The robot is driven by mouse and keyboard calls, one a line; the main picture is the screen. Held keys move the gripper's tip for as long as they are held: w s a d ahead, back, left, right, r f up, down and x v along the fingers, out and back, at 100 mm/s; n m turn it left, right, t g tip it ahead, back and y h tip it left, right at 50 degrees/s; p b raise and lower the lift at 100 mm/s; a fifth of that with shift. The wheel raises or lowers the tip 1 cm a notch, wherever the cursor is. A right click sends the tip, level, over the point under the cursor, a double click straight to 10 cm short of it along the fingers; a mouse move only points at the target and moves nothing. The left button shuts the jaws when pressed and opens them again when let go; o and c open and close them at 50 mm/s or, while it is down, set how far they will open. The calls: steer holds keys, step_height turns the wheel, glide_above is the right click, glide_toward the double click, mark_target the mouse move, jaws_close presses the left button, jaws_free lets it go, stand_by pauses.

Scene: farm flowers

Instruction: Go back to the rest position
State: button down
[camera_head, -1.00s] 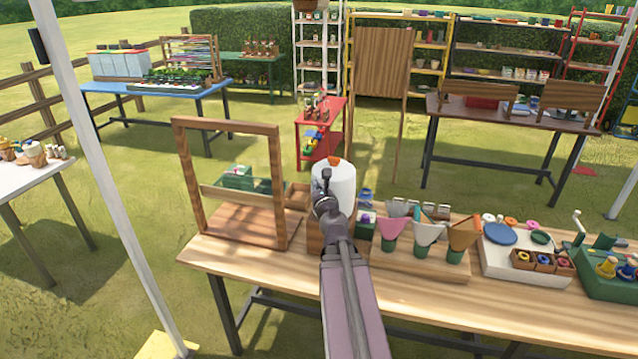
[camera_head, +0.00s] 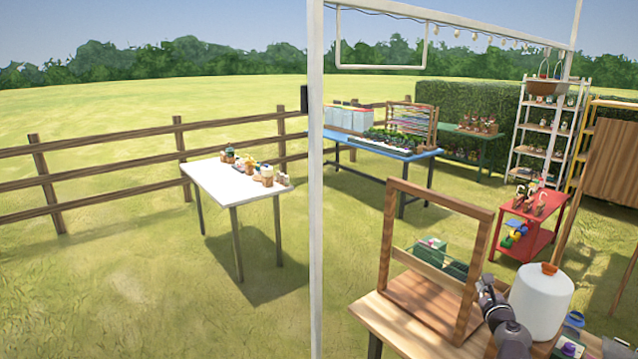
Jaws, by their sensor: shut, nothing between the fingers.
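My gripper (camera_head: 486,284) is at the lower right, dark and small in the picture, in front of the right side of a wooden frame (camera_head: 392,240). It is shut, with nothing seen in it. My arm runs down from it to the bottom edge. To the right of the gripper stands a white rounded container (camera_head: 540,303) with an orange cap. The gripper looks close to the frame and the container, but I cannot tell whether it touches either.
The wooden workbench (camera_head: 392,325) fills the lower right. A white table (camera_head: 225,187) with small pots stands at the left. A blue table (camera_head: 405,152) and a red cart (camera_head: 535,232) are behind. A white post (camera_head: 316,200) rises in the middle. Open grass lies at the lower left.

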steer(key=s+a+f+n+g+y, duration=0.1)
steer(key=a+f+n+g+y, duration=0.35)
steer(key=a+n, duration=0.6)
steer(key=a+f+n+g+y, duration=0.3)
steer(key=a+f+n, duration=0.3)
steer(key=a+n, duration=0.4)
steer(key=s+a+f+n+g+h, duration=0.2)
steer(key=s+a+f+n+g, duration=0.1)
steer(key=s+n, duration=0.3)
steer(key=s+a+f+n+g+h, duration=0.3)
steer(key=s+a+n+g, duration=0.1)
steer(key=s+n+g, duration=0.2)
steer(key=shift+a+f, duration=0.2)
steer(key=shift+f, duration=0.1)
